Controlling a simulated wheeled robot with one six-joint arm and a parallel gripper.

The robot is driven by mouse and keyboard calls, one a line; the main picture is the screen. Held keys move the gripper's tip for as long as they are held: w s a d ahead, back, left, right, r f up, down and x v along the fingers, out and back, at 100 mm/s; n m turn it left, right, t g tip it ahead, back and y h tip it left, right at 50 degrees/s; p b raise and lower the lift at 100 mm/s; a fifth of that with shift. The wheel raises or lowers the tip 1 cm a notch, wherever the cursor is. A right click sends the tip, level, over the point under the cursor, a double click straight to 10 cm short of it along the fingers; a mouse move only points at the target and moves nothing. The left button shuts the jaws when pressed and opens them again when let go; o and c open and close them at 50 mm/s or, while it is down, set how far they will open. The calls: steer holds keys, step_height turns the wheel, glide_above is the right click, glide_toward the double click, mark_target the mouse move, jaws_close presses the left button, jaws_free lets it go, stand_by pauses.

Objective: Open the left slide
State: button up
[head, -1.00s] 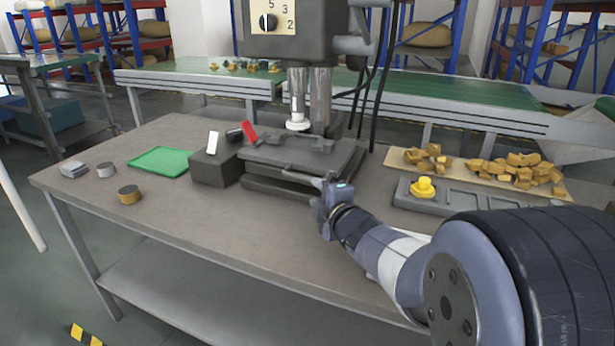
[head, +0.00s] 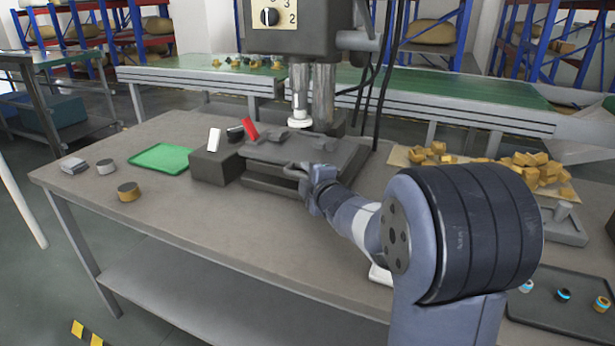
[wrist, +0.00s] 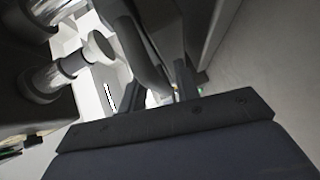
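The dark grey slide fixture (head: 285,182) sits under the press on the bench, with stacked plates and a slot along its front. A small dark handle (head: 296,167) sticks out at its front edge. My gripper (head: 308,178) is at that front edge, close beside the handle; whether they touch is unclear. In the wrist view, my gripper's two fingers (wrist: 164,92) stand apart, with a light gap between them. A dark curved bar (wrist: 143,55) lies just beyond them, probably the handle. Which slide is the left one is not clear.
The press head (head: 290,30) and its white-tipped horn (head: 300,122) stand above the fixture. Yellow blocks (head: 535,170) lie at right.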

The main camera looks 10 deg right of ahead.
jaws_close()
steer(key=shift+s+f, duration=0.1)
stand_by(0.3)
